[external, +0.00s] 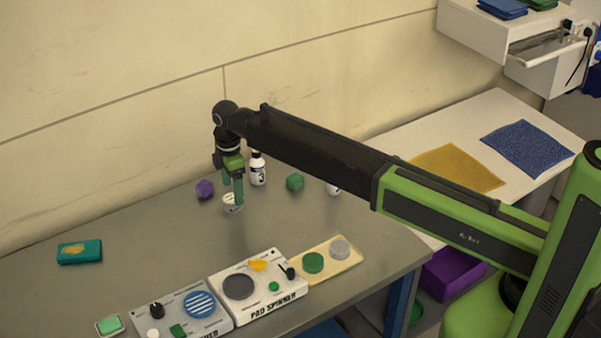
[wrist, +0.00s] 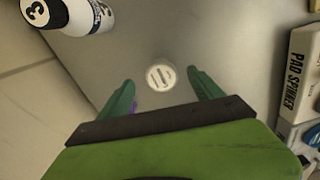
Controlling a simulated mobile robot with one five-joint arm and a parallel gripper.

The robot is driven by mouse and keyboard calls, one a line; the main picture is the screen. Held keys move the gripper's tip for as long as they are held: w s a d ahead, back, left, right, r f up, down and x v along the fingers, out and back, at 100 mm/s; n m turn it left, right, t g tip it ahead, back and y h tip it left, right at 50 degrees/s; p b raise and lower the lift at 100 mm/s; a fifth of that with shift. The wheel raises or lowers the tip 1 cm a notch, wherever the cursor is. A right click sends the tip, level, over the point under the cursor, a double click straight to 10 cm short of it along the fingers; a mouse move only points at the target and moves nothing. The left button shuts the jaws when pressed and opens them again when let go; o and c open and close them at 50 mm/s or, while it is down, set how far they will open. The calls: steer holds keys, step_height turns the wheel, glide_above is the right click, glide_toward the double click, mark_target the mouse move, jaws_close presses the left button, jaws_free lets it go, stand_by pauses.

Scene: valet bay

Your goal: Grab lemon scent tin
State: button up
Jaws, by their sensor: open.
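A small round white tin (external: 231,203) lies on the grey table below my gripper (external: 232,193), partly hidden by a finger. In the wrist view the white tin (wrist: 161,77) shows a pale disc with darker marks, between the fingertips in the picture. My gripper is open and points down, with nothing held. I cannot read a lemon label on the white tin. A flat teal box (external: 79,252) with a yellow patch lies at the far left of the table, well away from my gripper.
The pad spinner panel (external: 260,286) sits at the table's front. Bare table lies between the teal box and my gripper.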

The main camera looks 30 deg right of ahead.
mark_target(232, 203)
step_height(232, 203, down, 3)
steer(key=shift+s+f+b, duration=0.1)
steer(key=shift+f+b, duration=0.1)
steer(key=shift+b, duration=0.8)
steer(key=shift+r, duration=0.15)
steer(key=shift+c, duration=0.2)
steer(key=c, duration=1.4)
